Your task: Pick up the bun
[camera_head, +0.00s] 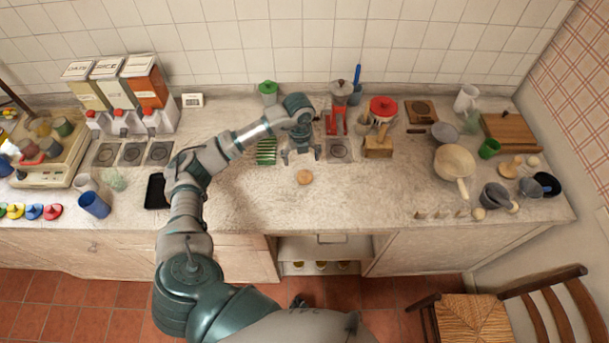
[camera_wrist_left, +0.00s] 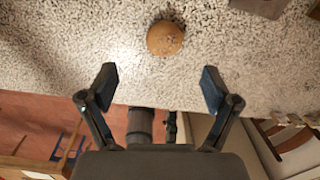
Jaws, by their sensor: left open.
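The bun (camera_head: 304,177) is a small round tan piece lying on the speckled countertop, near the middle of the counter. In the left wrist view the bun (camera_wrist_left: 165,38) lies beyond the fingertips, roughly centred between them. My left gripper (camera_head: 302,157) is over the counter, just behind the bun in the head view. Its two fingers are spread and empty in the left wrist view (camera_wrist_left: 158,90). The bun is apart from both fingers. My right gripper is in neither view.
The countertop (camera_head: 350,205) around the bun is mostly clear. A wooden block (camera_head: 378,147) and a red-lidded pot (camera_head: 383,107) stand to the right, and a pan (camera_head: 454,162) lies farther right. A black tray (camera_head: 157,191) and a blue cup (camera_head: 94,205) are at left.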

